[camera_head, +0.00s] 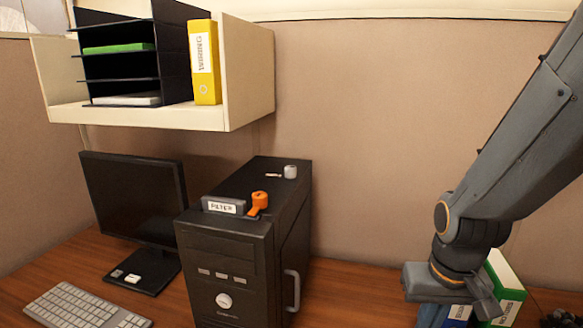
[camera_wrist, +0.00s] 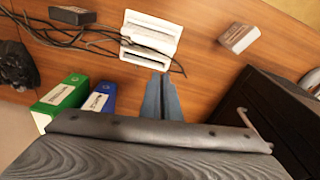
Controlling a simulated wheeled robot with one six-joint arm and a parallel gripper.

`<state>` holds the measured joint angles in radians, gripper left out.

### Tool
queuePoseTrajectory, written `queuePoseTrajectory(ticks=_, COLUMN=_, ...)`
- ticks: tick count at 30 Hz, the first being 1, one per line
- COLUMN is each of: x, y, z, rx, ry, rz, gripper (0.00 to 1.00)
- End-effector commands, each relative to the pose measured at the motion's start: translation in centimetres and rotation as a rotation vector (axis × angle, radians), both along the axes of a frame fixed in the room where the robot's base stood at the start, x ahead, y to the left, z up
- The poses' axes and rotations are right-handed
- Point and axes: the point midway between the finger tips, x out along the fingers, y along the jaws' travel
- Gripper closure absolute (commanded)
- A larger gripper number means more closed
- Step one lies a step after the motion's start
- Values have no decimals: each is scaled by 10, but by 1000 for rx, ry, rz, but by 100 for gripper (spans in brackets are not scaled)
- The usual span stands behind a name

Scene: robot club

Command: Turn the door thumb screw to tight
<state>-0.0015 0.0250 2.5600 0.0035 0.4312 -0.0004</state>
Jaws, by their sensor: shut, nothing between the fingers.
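A black computer tower (camera_head: 235,262) stands on the desk. A pale round knob (camera_head: 224,300) with a small unreadable label is on its front. A small grey cylinder (camera_head: 290,171) and an orange lever (camera_head: 258,203) are on its top. A grey handle (camera_head: 292,290) is on its right side and also shows in the wrist view (camera_wrist: 256,128). I cannot tell which part is the door thumb screw. My gripper (camera_wrist: 161,82) is shut and empty, pointing down over the desk, to the right of the tower in the head view and apart from it.
Green (camera_wrist: 66,93) and blue (camera_wrist: 97,101) binders stand close to my gripper. A white tray (camera_wrist: 150,38), loose cables (camera_wrist: 60,38) and a small box (camera_wrist: 238,38) lie on the desk. A monitor (camera_head: 135,205) and keyboard (camera_head: 80,307) are left of the tower; a shelf (camera_head: 248,75) hangs above.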

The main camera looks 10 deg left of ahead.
Motion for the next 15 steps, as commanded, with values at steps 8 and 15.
queuePoseTrajectory(ticks=8, x=56, y=21, z=26, rx=11, ry=-13, rz=124, gripper=57)
queuePoseTrajectory(ticks=15, x=156, y=77, z=92, rx=51, ry=-47, rz=414, gripper=57)
